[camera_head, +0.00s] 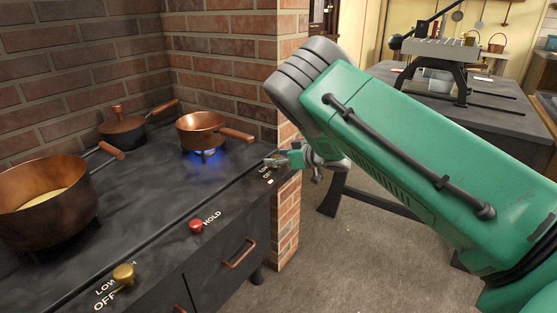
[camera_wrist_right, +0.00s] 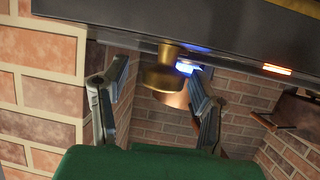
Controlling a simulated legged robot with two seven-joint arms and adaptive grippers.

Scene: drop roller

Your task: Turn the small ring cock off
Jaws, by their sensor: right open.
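The small ring cock (camera_wrist_right: 162,78) is a brass knob on the front edge of the dark stove. In the right wrist view it lies between the two spread fingers of my right gripper (camera_wrist_right: 158,70), with gaps on both sides. In the head view my right gripper (camera_head: 283,159) is at the right end of the stove front and hides the cock. Blue flame (camera_head: 205,153) burns under a small copper pan (camera_head: 203,130); a blue glow also shows behind the cock in the wrist view. My left gripper is out of view.
On the stove top (camera_head: 150,190) stand a large copper pot (camera_head: 45,215) and a lidded pan (camera_head: 122,130). A brass knob (camera_head: 123,275) and a red knob (camera_head: 196,225) are on the front.

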